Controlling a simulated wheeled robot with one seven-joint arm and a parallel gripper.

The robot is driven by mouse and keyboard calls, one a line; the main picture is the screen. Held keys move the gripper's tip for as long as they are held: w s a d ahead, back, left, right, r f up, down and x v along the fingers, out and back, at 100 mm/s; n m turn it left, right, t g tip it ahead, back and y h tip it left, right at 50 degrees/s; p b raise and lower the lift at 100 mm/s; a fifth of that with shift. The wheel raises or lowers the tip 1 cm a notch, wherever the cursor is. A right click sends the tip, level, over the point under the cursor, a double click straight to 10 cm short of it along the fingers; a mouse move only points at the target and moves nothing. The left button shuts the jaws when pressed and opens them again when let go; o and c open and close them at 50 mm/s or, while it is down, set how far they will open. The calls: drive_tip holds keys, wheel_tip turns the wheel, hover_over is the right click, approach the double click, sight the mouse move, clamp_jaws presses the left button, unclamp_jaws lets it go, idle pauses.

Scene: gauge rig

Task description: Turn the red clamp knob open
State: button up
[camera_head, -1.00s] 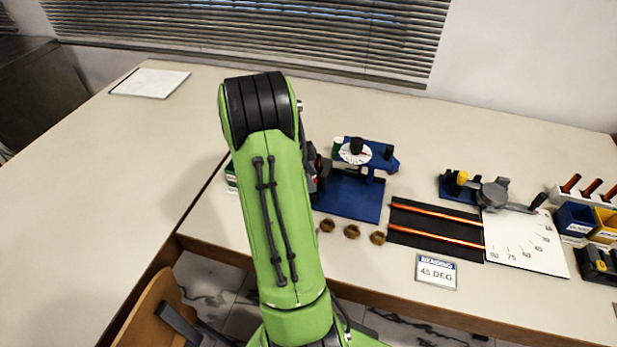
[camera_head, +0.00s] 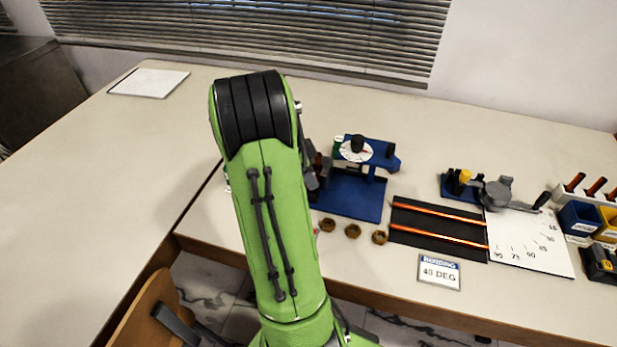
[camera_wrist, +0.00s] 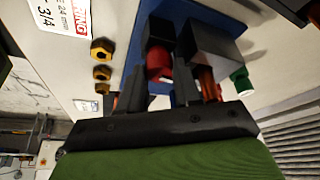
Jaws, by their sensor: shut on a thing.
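The blue gauge rig (camera_head: 347,195) stands on the table just right of my arm, with a round white dial and a dark knob on top. In the wrist view, the red clamp knob (camera_wrist: 158,66) shows beside dark blocks above the blue base (camera_wrist: 160,15). My gripper (camera_wrist: 160,88) is shut on the red knob, with a dark finger on each side of it. In the head view, my arm hides most of my gripper and the clamp. How far the knob is turned cannot be told.
Several brass hex nuts (camera_head: 353,231) lie in front of the rig. Right of it are a black mat (camera_head: 437,245) with two orange rods, a bending tool (camera_head: 495,192) and a label plate (camera_head: 439,272). The table left of my arm is clear apart from a white sheet (camera_head: 148,82).

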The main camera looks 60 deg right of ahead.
drive_tip(key=shift+n+t+h+b, duration=0.35)
drive_tip(key=shift+n+b, duration=0.2)
drive_tip(key=shift+n, duration=0.75)
drive_tip(key=o, duration=0.7)
drive_tip(key=shift+o, duration=0.2)
drive_tip(key=p+v, duration=0.5)
drive_tip(key=v, duration=1)
drive_tip(key=shift+a+r+p, duration=0.25)
drive_tip(key=shift+r+p, duration=0.1)
drive_tip(key=shift+p, duration=0.05)
